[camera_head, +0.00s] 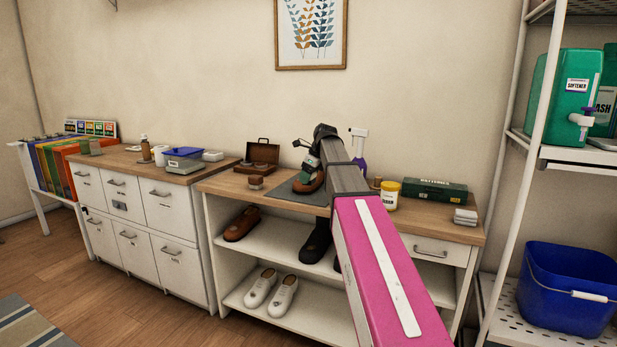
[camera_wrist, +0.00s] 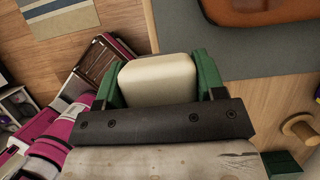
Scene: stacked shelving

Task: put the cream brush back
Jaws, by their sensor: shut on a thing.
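The cream brush (camera_wrist: 157,80) shows in the wrist view as a pale rounded block between the two green fingers of my gripper (camera_wrist: 158,72). The fingers are shut on it from both sides. Its underside and any bristles are hidden. In the head view my gripper (camera_head: 310,162) hangs over the grey mat (camera_head: 292,196) on the wooden bench, close to a brown shoe (camera_head: 313,182). The brush cannot be made out in that view. In the wrist view the brush lies beside the grey mat (camera_wrist: 240,60), over wood and floor.
An open brown case (camera_head: 262,154) and a small brown brush (camera_head: 256,183) stand left of the mat. A yellow-lidded jar (camera_head: 390,195), a spray bottle (camera_head: 358,148) and a green box (camera_head: 436,190) stand right. Shoes sit on the shelves below.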

